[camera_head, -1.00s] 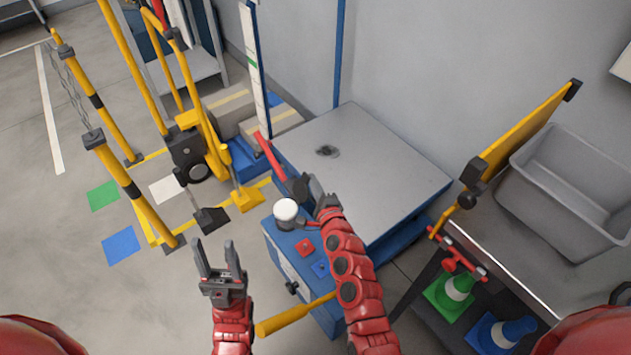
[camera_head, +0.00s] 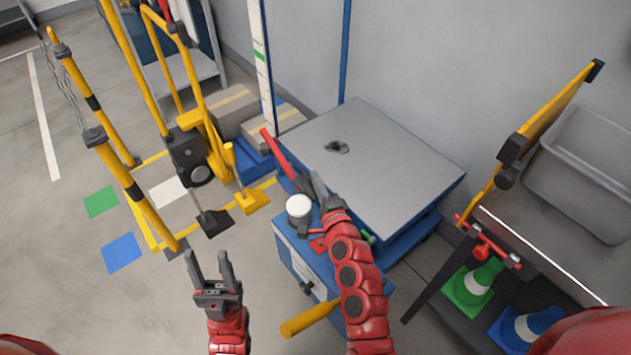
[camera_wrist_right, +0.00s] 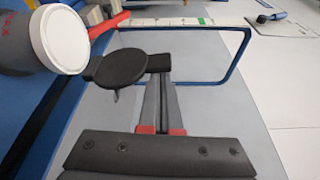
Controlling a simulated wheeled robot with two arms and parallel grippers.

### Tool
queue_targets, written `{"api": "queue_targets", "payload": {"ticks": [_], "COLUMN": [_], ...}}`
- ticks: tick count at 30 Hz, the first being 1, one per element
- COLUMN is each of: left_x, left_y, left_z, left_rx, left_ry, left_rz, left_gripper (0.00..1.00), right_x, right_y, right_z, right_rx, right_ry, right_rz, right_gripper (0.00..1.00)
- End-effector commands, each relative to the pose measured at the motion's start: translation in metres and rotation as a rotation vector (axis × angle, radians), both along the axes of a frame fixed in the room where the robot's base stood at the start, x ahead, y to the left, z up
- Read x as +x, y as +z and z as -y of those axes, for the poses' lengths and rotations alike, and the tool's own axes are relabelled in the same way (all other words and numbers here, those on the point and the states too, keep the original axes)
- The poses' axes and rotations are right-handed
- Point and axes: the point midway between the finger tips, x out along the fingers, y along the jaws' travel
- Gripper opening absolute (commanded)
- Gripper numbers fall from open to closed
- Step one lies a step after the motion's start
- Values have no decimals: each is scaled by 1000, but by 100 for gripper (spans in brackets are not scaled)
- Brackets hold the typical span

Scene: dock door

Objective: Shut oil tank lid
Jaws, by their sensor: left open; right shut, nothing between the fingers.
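A round white-topped dark canister (camera_head: 298,207), apparently the oil tank, stands on the blue unit (camera_head: 298,262). The canister fills the upper left of the right wrist view (camera_wrist_right: 62,38), with red lettering on its side. A flat black disc (camera_wrist_right: 116,68), possibly the lid, lies beside my right fingertips; I cannot tell whether they touch. My right gripper (camera_head: 319,186) is shut and empty, just beyond and right of the canister; its fingers also show in the right wrist view (camera_wrist_right: 158,80). My left gripper (camera_head: 209,270) is open and empty, left of the blue unit.
A grey platform (camera_head: 385,150) with a dark spot lies behind my right gripper. A red bar (camera_head: 285,158) runs behind the canister, and a yellow handle (camera_head: 310,318) sticks out in front. Yellow posts stand left; a grey bin (camera_head: 585,165) and cones are right.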

Motion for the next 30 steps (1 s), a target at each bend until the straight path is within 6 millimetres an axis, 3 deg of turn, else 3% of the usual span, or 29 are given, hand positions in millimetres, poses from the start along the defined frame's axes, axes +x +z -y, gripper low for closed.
{"api": "queue_targets", "payload": {"ticks": [26,30], "left_x": [0,0], "left_y": [0,6], "left_z": [0,0], "left_rx": [0,0], "left_ry": [0,0], "left_rz": [0,0], "left_gripper": [50,50], "right_x": [-8,-7], "right_y": [-1,7], "right_z": [-11,-12], "right_rx": [1,2], "right_ry": [0,0], "right_rz": [-1,-1], "right_gripper": [0,0]}}
